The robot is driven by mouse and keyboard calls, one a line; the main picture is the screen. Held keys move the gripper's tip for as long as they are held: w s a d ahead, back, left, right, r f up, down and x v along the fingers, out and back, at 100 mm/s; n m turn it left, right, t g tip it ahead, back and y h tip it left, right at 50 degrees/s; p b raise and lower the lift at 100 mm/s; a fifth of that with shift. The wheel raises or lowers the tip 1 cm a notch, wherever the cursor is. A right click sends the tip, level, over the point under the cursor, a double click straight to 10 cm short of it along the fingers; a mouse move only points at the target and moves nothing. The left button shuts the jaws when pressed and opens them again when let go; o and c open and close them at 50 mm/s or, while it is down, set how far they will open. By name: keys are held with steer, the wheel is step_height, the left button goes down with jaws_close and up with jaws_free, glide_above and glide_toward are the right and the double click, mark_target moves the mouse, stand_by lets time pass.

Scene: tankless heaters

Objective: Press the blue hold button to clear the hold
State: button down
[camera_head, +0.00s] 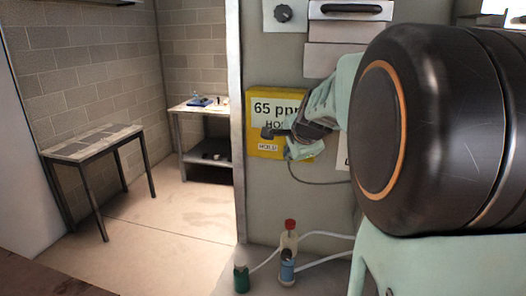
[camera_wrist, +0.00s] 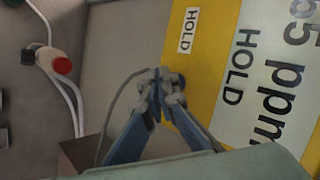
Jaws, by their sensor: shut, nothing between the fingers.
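A yellow panel (camera_head: 251,112) on the grey wall carries a white display reading "65 ppm" and "HOLD". A small white HOLD label (camera_head: 268,147) sits low on it. The panel (camera_wrist: 207,72) and label (camera_wrist: 187,30) also show in the wrist view. Contact cannot be told.
A red-capped fitting (camera_head: 290,225), a blue fitting (camera_head: 287,270) and a green fitting (camera_head: 241,279) with white hoses stand below the panel. A knob (camera_head: 284,15) and a handled box (camera_head: 350,10) are above. A table (camera_head: 92,143) and workbench (camera_head: 207,160) stand left, with open floor between.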

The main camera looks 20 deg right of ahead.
stand_by(0.4)
steer(key=shift+w+d, duration=0.25)
steer(key=shift+w, duration=0.2)
stand_by(0.4)
steer(key=shift+s+a, duration=0.25)
steer(key=shift+s, duration=0.25)
steer(key=s+a, duration=0.1)
steer(key=s, duration=0.1)
steer(key=s+a+p, duration=0.1)
steer(key=s+a, duration=0.1)
steer(key=s, duration=0.1)
steer(key=shift+a, duration=0.2)
stand_by(0.4)
